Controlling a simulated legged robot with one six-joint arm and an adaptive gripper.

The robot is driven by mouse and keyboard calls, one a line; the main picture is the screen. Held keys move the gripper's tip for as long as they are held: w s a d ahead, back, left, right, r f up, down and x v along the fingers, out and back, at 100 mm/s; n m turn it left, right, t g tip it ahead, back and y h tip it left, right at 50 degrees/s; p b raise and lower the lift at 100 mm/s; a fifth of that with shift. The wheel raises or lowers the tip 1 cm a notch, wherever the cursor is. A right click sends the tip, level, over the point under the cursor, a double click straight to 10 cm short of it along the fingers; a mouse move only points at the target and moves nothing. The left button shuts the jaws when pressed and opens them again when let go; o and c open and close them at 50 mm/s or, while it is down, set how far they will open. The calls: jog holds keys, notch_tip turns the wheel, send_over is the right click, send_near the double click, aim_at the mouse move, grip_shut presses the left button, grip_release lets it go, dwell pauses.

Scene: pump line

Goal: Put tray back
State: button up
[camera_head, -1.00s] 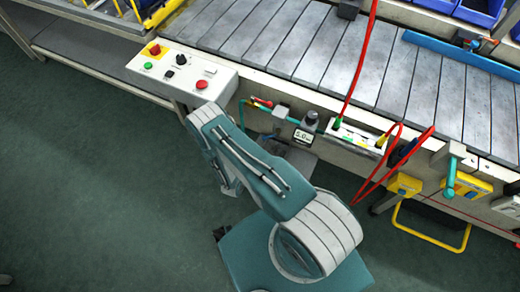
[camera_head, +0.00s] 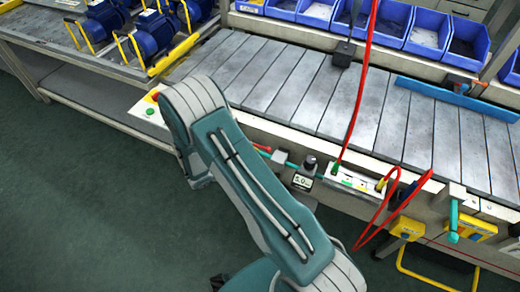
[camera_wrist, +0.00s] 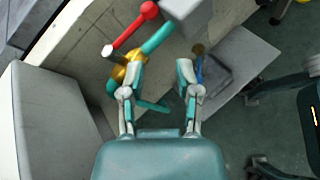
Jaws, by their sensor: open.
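My gripper (camera_wrist: 162,75) is open in the wrist view, with nothing between its two teal fingers. Its fingers point toward the bench side near a small valve (camera_wrist: 133,68) with a yellow body, a red handle and teal pipe. A flat grey plate (camera_wrist: 250,58) with a dark recessed part lies right of the fingers; I cannot tell whether it is the tray. In the head view my arm hides the gripper and the area below it. No tray can be clearly made out there.
The slatted conveyor (camera_head: 300,85) runs along the bench. A red hose (camera_head: 361,90) hangs over the edge. A pressure display (camera_head: 302,182) and yellow boxes (camera_head: 406,228) line the front. Green floor is free at left.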

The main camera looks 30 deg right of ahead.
jog(key=s+r+m+g+y, duration=0.25)
jog(key=s+r+m, duration=0.2)
jog(key=r, duration=0.65)
jog(key=s+r+m+g+y, duration=0.1)
jog(key=s+r+m+y, duration=0.3)
jog(key=r, duration=0.7)
jog(key=s+a+r+m+t+y, duration=0.3)
jog(key=s+r, duration=0.3)
jog(key=s+a+r+m+t+y, duration=0.3)
jog(key=s+r+m, duration=0.1)
jog(key=s+r, duration=0.3)
jog(key=shift+s+r, duration=0.25)
jog(key=shift+s, duration=0.05)
jog(key=shift+t+y, duration=0.25)
